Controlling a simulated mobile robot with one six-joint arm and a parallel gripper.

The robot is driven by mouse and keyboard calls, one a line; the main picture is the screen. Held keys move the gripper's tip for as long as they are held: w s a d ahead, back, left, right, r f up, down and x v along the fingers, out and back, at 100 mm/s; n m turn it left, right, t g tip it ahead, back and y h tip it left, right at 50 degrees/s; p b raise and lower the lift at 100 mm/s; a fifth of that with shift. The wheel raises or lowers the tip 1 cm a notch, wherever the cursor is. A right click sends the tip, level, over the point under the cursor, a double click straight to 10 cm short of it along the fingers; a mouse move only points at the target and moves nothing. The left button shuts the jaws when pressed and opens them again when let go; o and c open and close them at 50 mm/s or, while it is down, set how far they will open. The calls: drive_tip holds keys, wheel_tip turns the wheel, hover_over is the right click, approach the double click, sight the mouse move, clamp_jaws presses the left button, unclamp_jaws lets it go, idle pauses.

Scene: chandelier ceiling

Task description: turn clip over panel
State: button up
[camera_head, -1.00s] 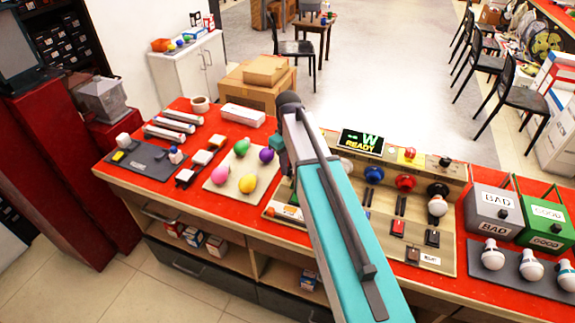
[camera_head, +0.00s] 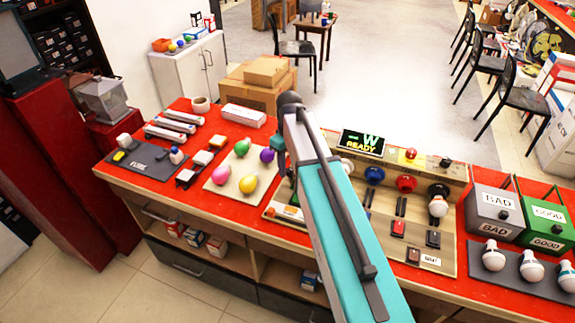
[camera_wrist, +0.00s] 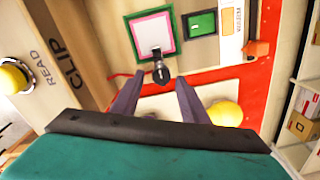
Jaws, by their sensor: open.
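In the wrist view my gripper (camera_wrist: 155,90) is open, with its two dark fingers pointing at the panel. A small black clip-like piece (camera_wrist: 161,73) stands just beyond and between the fingertips, and nothing is gripped. It sits at the lower edge of a white square panel with a pink border and green rim (camera_wrist: 151,33). A wooden board (camera_wrist: 50,45) on the left carries the words CLIP and READ. In the head view my arm covers this part of the bench, so the clip and fingertips cannot be made out.
A yellow bulb (camera_wrist: 226,113) lies close beside the right finger. A dark green block (camera_wrist: 201,24) and an orange-red piece (camera_wrist: 258,48) are right of the panel. The head view shows the test board (camera_head: 440,250), a BAD box (camera_head: 494,213) and a GOOD box (camera_head: 545,218).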

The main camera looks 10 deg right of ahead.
sight(288, 169)
drive_tip(key=shift+r, duration=0.1)
wheel_tip(288, 169, up, 14)
drive_tip(key=b, duration=0.3)
drive_tip(key=shift+f, duration=0.2)
idle(0.5)
drive_tip(key=shift+s, duration=0.1)
